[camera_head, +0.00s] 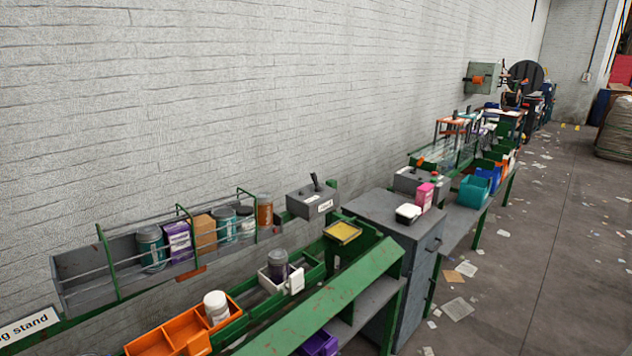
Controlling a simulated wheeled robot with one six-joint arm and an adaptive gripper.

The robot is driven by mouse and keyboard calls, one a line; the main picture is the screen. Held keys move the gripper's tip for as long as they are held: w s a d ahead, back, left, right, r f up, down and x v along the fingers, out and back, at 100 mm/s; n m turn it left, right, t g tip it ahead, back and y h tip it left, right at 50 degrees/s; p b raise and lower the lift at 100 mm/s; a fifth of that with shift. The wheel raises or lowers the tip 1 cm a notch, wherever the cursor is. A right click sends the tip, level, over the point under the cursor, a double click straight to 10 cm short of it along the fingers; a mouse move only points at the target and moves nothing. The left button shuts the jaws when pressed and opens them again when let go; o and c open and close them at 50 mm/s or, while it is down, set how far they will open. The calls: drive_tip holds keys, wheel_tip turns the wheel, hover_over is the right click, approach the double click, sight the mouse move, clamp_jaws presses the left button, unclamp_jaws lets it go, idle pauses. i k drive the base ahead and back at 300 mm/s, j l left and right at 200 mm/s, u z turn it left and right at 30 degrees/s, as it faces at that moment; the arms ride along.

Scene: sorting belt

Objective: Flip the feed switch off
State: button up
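A grey switch box (312,204) stands at the back of the near bench, against the wall side. A black lever (316,183) sticks up from its top, and a small white label (325,206) is on its front. The label is too small to read, and I cannot tell whether the lever is on or off. A second grey box (408,182) with small controls on top stands farther along, beyond the grey cabinet. I cannot tell from the labels which box is the feed switch. My gripper is not in view.
A wire-railed rack (75,285) with several jars and boxes is left of the near switch box. Orange bins (165,338) and a yellow-topped tray (342,231) are in front. A grey cabinet (400,225) stands right. The floor (540,250) at right is mostly open, with scattered papers.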

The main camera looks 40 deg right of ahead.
sight(317, 188)
drive_tip(key=k+l, duration=0.1)
drive_tip(key=l, duration=0.4)
drive_tip(key=k+l, duration=0.1)
drive_tip(key=l, duration=0.45)
drive_tip(key=k+l, duration=0.1)
drive_tip(key=l, duration=0.4)
drive_tip(key=z, duration=0.05)
